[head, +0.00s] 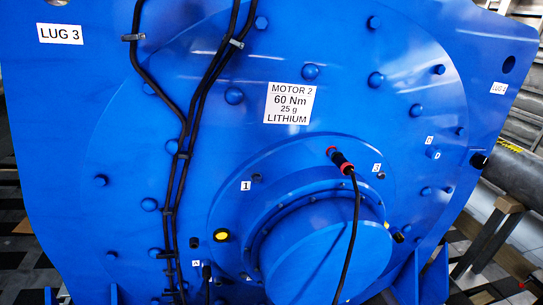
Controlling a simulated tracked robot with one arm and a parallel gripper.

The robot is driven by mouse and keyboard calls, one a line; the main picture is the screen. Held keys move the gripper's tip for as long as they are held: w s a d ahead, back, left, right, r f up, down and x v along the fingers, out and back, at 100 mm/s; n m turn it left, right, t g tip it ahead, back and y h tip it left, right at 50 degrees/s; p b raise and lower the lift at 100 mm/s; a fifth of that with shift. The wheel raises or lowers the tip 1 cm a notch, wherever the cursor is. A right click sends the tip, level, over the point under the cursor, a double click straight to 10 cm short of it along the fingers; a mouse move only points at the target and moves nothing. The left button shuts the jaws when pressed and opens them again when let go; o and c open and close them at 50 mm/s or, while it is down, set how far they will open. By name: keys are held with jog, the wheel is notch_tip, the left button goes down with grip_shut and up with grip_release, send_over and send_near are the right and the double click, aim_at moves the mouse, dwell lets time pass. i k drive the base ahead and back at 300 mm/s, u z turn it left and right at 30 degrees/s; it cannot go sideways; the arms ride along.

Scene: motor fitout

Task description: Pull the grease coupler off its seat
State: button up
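A black coupler with red bands (342,162) is at the upper part of the round flange on the blue motor (400,130), between the labels 1 and 3. It looks like the grease coupler. It tilts, with its upper red end toward the upper left. A thin black hose (352,225) runs down from it across the blue hub (320,255). I cannot tell how firmly the coupler sits on a seat, since its contact point is not clear. My gripper does not show in this view.
Black cables (180,150) run down the motor face, left of the hub. A yellow-faced round fitting (222,235) sits lower left on the flange, and a black plug (207,271) is below it. Bolt heads stud the face. A grey pipe (515,175) and stand (487,235) are at right.

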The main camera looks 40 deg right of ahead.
aim_at(347, 168)
jog(key=u, duration=0.85)
jog(key=k, duration=1.7)
jog(key=z, duration=1.1)
jog(key=i, duration=1.5)
jog(key=u, duration=0.05)
